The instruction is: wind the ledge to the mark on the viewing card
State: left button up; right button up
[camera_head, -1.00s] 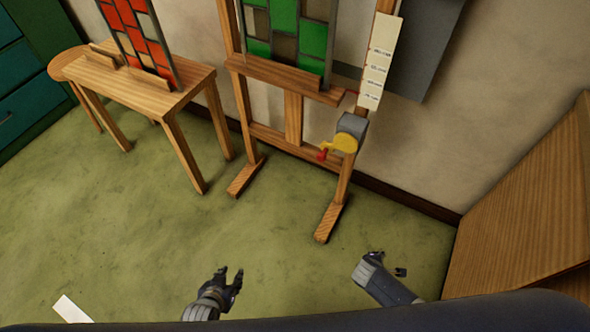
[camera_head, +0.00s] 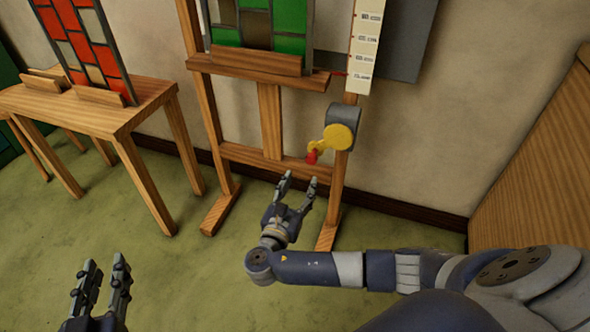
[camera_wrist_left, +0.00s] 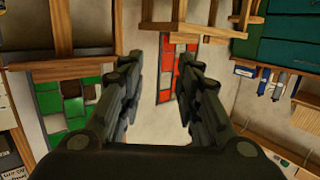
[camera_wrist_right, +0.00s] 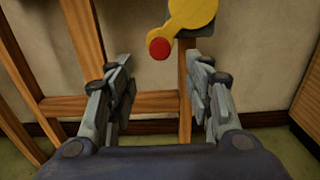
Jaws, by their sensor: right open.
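The wooden ledge (camera_head: 258,72) crosses the easel and carries a green leaded panel (camera_head: 262,22). A red pointer at the ledge's right end (camera_head: 338,74) meets the lower part of the white viewing card (camera_head: 366,42), which has several labelled marks. Its lettering is too small to read. The winder, a grey box (camera_head: 343,115) with a yellow crank (camera_head: 338,138) and red knob (camera_head: 312,156), sits on the easel's right post. My right gripper (camera_head: 299,180) is open just below the knob, apart from it; the knob (camera_wrist_right: 159,48) shows beyond its fingers. My left gripper (camera_head: 105,268) is open and empty, low at left.
A wooden table (camera_head: 100,112) with a red leaded panel (camera_head: 82,45) stands at left. A grey board (camera_head: 400,45) hangs behind the card. A wooden cabinet (camera_head: 540,150) is at right. The easel's feet (camera_head: 220,212) stand on green floor.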

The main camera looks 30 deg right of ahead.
aim_at(310, 162)
jog(key=b+x, duration=0.1)
jog(key=x, duration=0.5)
jog(key=shift+b, duration=0.4)
jog(key=b+x, duration=0.1)
jog(key=x, duration=0.3)
pick_arm(q)
jog(key=s+d+r+t+h, duration=0.1)
jog(key=s+r+t+h, duration=0.2)
jog(key=r+t, duration=0.6)
jog(key=shift+s+r, duration=0.2)
jog(key=shift+r, duration=3)
pick_arm(e)
jog(key=shift+w+d, duration=0.25)
jog(key=shift+w, duration=0.05)
pick_arm(q)
jog(key=shift+d, duration=0.1)
pick_arm(e)
grip_shut()
